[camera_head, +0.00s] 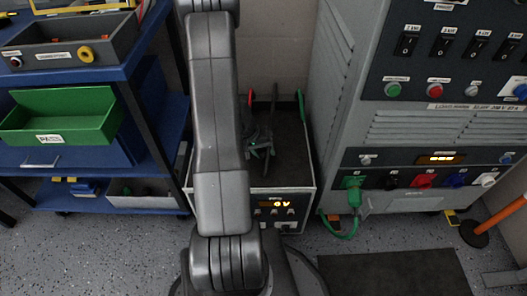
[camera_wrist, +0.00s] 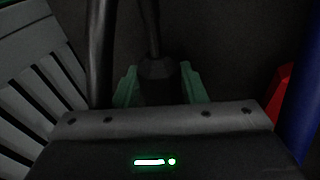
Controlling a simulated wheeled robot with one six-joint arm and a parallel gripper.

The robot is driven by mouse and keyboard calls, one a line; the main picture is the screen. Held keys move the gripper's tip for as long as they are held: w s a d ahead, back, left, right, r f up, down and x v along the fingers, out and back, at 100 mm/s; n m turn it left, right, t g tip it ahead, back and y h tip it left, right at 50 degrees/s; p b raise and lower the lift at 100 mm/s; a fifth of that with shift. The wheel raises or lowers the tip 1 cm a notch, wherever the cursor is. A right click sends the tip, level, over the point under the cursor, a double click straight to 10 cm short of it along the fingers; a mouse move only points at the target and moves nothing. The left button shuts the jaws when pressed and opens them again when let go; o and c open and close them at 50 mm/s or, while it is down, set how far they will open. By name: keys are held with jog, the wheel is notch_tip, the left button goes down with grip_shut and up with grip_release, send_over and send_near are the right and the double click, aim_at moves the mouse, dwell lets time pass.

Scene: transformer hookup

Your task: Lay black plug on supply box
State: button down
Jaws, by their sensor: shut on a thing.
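In the wrist view, the green fingers of my gripper (camera_wrist: 159,88) are shut on the black plug (camera_wrist: 158,72). A dark cable runs up from the plug. The dark surface lies close behind it; I cannot tell whether the plug touches it.
A red plug (camera_head: 250,97) and a green plug (camera_head: 301,104) are at the box's left and right edges. The cabinet (camera_head: 335,70) on the right has coloured sockets, with a green plug (camera_head: 354,196) in one. The blue shelf (camera_head: 150,115) stands close on the left.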

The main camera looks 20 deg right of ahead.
jog(key=c, duration=0.9)
grip_release()
jog(key=shift+s+f, duration=0.1)
jog(key=shift+f, duration=0.1)
jog(key=shift+o, duration=0.4)
jog(key=shift+s+f, duration=0.1)
jog(key=shift+a, duration=0.1)
jog(key=p+v, duration=0.5)
jog(key=v, duration=0.9)
jog(key=shift+r+p, duration=0.25)
jog(key=shift+p, duration=0.1)
jog(key=shift+d+f, duration=0.15)
jog(key=shift+d, duration=0.15)
jog(key=b+x, duration=0.2)
jog(key=x, duration=0.4)
jog(key=b+x, duration=0.3)
jog(key=x, duration=0.3)
jog(key=shift+w+f, duration=0.2)
jog(key=shift+f, duration=0.2)
